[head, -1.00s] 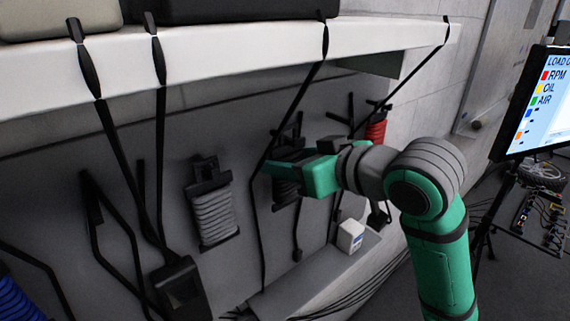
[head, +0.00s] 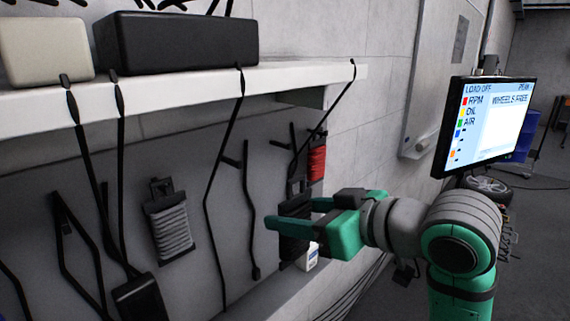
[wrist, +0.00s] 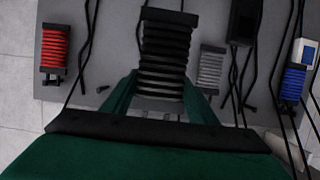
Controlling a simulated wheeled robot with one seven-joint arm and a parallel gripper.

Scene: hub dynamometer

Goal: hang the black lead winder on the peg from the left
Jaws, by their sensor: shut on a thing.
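The black lead winder (head: 293,243) is a dark frame wound with black lead. My gripper (head: 292,213) is shut on it, and it hangs roughly upright in front of the grey panel. In the wrist view the black winder (wrist: 165,62) stands between my two green fingers (wrist: 162,100). I cannot tell which peg the task means. The gap between winder and panel is unclear.
A red winder (head: 317,162) hangs just behind and right of the black one; a grey winder (head: 172,230) hangs to the left. The wrist view also shows a blue winder (wrist: 293,80). Loose black cables hang from the white shelf (head: 180,88).

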